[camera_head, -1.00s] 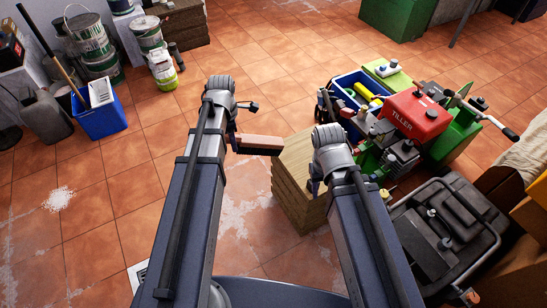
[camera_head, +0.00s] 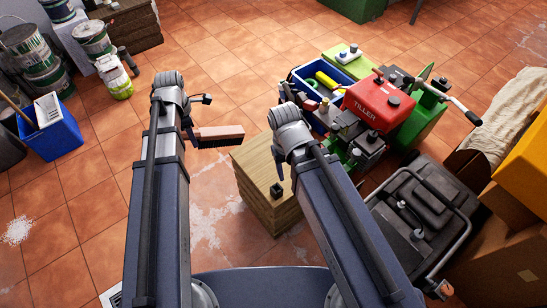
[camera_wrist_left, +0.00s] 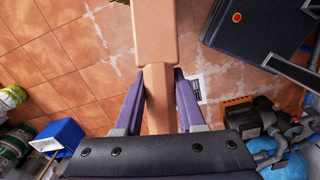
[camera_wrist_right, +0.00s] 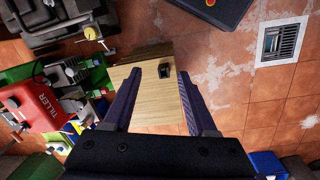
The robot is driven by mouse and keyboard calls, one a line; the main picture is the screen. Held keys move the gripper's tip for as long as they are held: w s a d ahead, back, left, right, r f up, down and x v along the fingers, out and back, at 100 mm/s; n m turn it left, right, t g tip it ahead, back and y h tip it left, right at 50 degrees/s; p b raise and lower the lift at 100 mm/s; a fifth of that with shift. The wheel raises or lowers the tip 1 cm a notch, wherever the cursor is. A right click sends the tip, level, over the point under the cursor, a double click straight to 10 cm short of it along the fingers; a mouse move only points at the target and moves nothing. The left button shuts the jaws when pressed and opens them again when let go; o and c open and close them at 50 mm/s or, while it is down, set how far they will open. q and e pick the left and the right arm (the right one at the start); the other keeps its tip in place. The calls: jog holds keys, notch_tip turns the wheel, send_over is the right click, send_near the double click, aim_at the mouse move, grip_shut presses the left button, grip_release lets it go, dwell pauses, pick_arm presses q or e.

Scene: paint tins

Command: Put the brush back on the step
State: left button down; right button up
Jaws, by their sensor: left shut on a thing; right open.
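In the left wrist view the brush (camera_wrist_left: 154,35) extends from between the fingers. The wooden step (camera_head: 258,208) is a block-like stand with a pale top. My right gripper (camera_head: 276,160) is open and empty over the step, whose top also shows in the right wrist view (camera_wrist_right: 137,97). A small black object (camera_head: 276,190) sits on the step.
A red tiller (camera_head: 378,103) and a blue crate (camera_head: 318,88) stand close behind and right of the step. Paint tins (camera_head: 92,38) and a blue bin (camera_head: 52,135) are at the left. Tiled floor left of the step is clear.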

aim_at(212, 146)
pick_arm(q)
jog(key=shift+n+t+h, duration=0.3)
jog(key=shift+t+h, duration=0.1)
jog(key=d+f+b, duration=0.1)
jog(key=f+b, duration=0.2)
jog(key=w+d+f+b, duration=0.1)
jog(key=d+f+b, duration=0.1)
jog(key=w+d+f+b, duration=0.1)
jog(key=f+b, duration=0.2)
jog(key=shift+w+d+f+b, duration=0.2)
jog(key=shift+f+b, duration=0.1)
pick_arm(e)
jog(key=o, duration=0.5)
notch_tip(212, 146, down, 9)
jog(key=shift+s+r, duration=0.1)
pick_arm(q)
jog(key=w+d+f+n+h+b, duration=0.1)
jog(key=w+d+f+b, duration=0.1)
jog(key=d+f+b, duration=0.4)
jog(key=w+d+f+t+h+b, duration=0.1)
jog(key=w+d+f+b, duration=0.2)
jog(key=d+f+b, duration=0.3)
jog(key=shift+f+n+t+h+b, duration=0.35)
jog(key=shift+f+b, duration=0.85)
jog(key=shift+b, duration=0.9)
pick_arm(e)
jog(key=shift+f, duration=8.1)
